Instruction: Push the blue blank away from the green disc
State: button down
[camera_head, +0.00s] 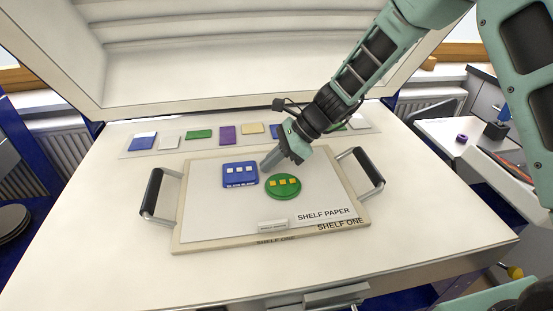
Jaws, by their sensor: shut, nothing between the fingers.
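The blue blank (240,180), a blue square with white squares on top, lies on the shelf paper (209,213). The green disc (283,192), with orange squares on top, lies to its right and slightly nearer. Only a narrow gap shows between them. My gripper (266,167) is shut and empty, its tip at the right edge of the blue blank and just above the green disc in the picture. I cannot tell whether the tip touches the blank or the paper.
The paper lies on a shelf board (186,248) with black handles at left (152,192) and right (369,167). A small white label block (273,225) lies nearer. A strip of coloured samples (199,134) runs behind. The paper left of the blank is clear.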

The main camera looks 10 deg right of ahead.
aim_at(245, 170)
jog(key=shift+a, duration=0.1)
jog(key=a+p, duration=0.1)
jog(key=a, duration=0.3)
jog(key=shift+a, duration=0.1)
dwell(0.3)
